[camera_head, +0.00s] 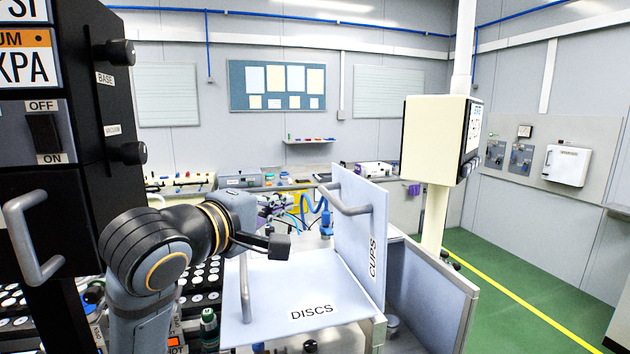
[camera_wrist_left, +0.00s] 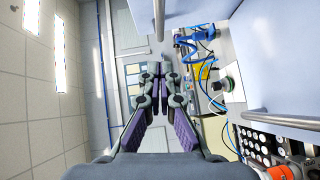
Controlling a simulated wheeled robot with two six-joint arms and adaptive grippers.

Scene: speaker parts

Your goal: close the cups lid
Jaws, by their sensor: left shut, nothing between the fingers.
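The cups lid (camera_head: 362,215) is a pale panel standing upright in the head view, marked CUPS, with a grey bar handle (camera_head: 345,198) near its top. The discs lid (camera_head: 290,285), marked DISCS, lies flat in front of it with its own handle (camera_head: 245,290). My left gripper (camera_head: 280,205) is shut and empty, above the far side of the discs lid and left of the cups lid, apart from its handle. In the left wrist view its purple fingers (camera_wrist_left: 155,72) are together, and a pale panel with a bar appears at the top. My right gripper is out of view.
A black cabinet (camera_head: 75,130) with knobs and a handle stands close on the left. A cream box on a post (camera_head: 435,140) rises behind the cups lid. A back bench (camera_head: 265,187) holds small parts. A green bottle (camera_head: 208,325) stands beside the discs lid.

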